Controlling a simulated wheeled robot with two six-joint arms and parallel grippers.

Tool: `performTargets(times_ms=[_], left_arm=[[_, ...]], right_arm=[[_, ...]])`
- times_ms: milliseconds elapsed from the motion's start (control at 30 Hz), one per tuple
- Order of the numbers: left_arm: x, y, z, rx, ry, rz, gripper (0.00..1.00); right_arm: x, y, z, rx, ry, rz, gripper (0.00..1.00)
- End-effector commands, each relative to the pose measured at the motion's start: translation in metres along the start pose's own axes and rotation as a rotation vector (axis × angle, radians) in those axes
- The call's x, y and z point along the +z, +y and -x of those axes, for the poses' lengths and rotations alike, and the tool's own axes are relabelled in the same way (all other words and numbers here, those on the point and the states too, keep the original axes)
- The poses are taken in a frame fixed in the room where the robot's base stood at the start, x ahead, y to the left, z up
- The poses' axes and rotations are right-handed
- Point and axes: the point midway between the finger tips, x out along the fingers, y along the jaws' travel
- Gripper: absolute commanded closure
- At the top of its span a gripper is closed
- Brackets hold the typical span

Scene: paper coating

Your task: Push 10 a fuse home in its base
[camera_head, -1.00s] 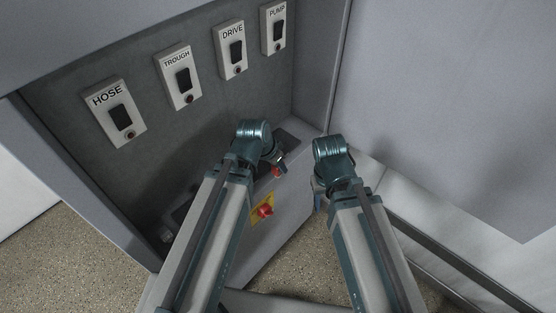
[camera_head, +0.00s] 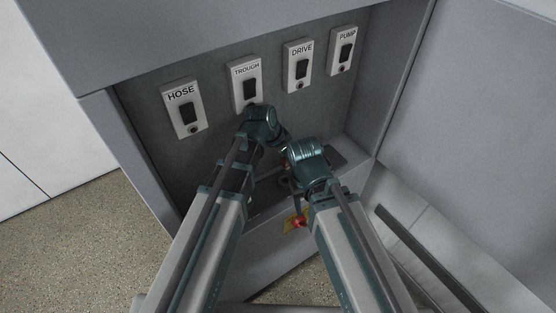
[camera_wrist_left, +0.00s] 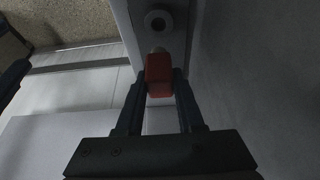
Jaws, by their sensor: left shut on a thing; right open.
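My left gripper (camera_wrist_left: 160,92) is shut on a red fuse (camera_wrist_left: 159,72) with a pale metal tip, seen in the left wrist view. The tip points at a round grey base (camera_wrist_left: 158,20) with a dark centre, on a light ledge. The tip is close to the base's rim; I cannot tell whether they touch. In the head view, my left gripper (camera_head: 284,147) is in front of the panel below TROUGH, and its fuse is mostly hidden. My right gripper (camera_head: 296,206) is open, lower, near the cabinet's front edge.
HOSE (camera_head: 183,108), TROUGH (camera_head: 246,83), DRIVE (camera_head: 298,65) and PUMP (camera_head: 343,50) switches line the recessed back panel. A red knob (camera_head: 298,223) on a yellow plate is on the cabinet front, near my right gripper. The recess side wall (camera_head: 400,75) stands to the right.

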Motion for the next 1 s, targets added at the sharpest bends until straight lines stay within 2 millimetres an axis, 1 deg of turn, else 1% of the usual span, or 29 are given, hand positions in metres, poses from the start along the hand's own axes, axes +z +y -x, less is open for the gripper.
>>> performTargets(times_ms=[100,400,567,767,1000], left_arm=[[-0.003,0.000,0.000,0.004,0.000,-0.009,1.00],[-0.002,0.000,0.000,0.003,0.000,-0.008,1.00],[-0.001,0.000,-0.004,0.003,0.000,-0.008,1.00],[0.003,0.000,-0.014,0.003,0.000,-0.008,1.00],[0.012,0.000,-0.034,0.003,0.000,-0.008,1.00]], right_arm=[[0.000,0.000,0.001,0.000,0.000,0.000,0.50],[0.000,0.000,0.001,0.000,0.000,0.000,0.50],[0.000,0.000,-0.003,0.000,0.000,0.000,0.50],[-0.001,-0.001,-0.014,0.000,0.000,0.000,0.50],[-0.002,-0.003,-0.035,0.000,0.000,-0.001,0.50]])
